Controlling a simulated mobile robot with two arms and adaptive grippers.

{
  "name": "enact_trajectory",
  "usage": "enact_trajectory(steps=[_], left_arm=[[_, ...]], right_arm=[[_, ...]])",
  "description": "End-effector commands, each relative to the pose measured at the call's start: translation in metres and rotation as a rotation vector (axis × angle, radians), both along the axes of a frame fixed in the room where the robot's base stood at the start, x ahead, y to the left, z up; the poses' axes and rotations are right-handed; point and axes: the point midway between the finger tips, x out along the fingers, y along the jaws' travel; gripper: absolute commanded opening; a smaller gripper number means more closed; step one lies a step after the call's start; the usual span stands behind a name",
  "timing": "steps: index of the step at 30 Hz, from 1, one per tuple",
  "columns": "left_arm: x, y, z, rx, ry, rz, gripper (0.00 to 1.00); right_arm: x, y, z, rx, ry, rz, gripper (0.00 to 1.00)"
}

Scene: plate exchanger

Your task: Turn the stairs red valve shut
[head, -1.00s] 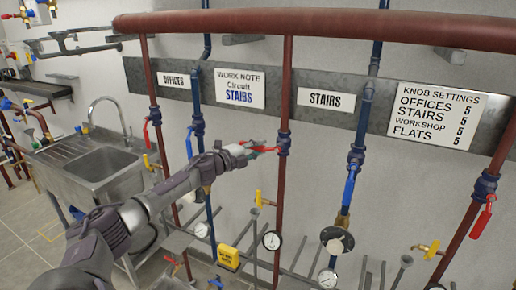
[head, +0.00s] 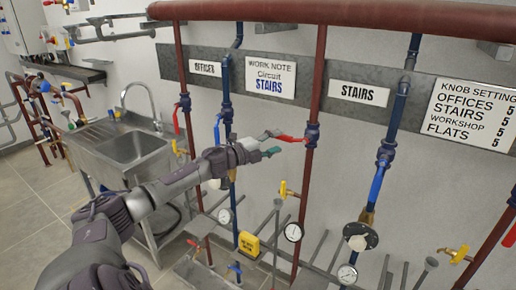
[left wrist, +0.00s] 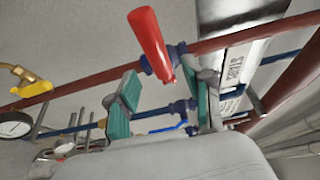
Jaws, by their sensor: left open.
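The red valve (head: 312,135) sits on the red pipe just left of the STAIRS sign (head: 360,94). Its red lever (head: 291,138) sticks out to the left, across the upright pipe. My left gripper (head: 268,147) is open beside the lever's free end. In the left wrist view the lever (left wrist: 150,45) shows large above and between the spread green-padded fingers (left wrist: 165,108), with no finger closed on it. I cannot tell whether a fingertip touches it. My right gripper is not in view.
A blue pipe with a blue lever (head: 377,181) stands to the right, another blue pipe (head: 226,110) to the left. Gauges (head: 293,232) and a yellow tag (head: 249,244) are below. A sink (head: 130,147) stands at the left. The work note (head: 270,77) reads STAIRS.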

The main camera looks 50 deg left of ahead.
Motion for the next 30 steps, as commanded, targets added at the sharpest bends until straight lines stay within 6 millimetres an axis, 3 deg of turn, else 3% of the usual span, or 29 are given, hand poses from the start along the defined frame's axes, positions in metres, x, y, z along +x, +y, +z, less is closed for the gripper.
enact_trajectory(steps=[15,30], left_arm=[[-0.061,0.008,-0.001,0.0,0.003,-0.002,0.51],[-0.072,0.01,0.002,0.002,-0.001,-0.002,0.51]], right_arm=[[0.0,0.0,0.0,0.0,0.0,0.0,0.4],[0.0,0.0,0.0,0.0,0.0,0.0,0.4]])
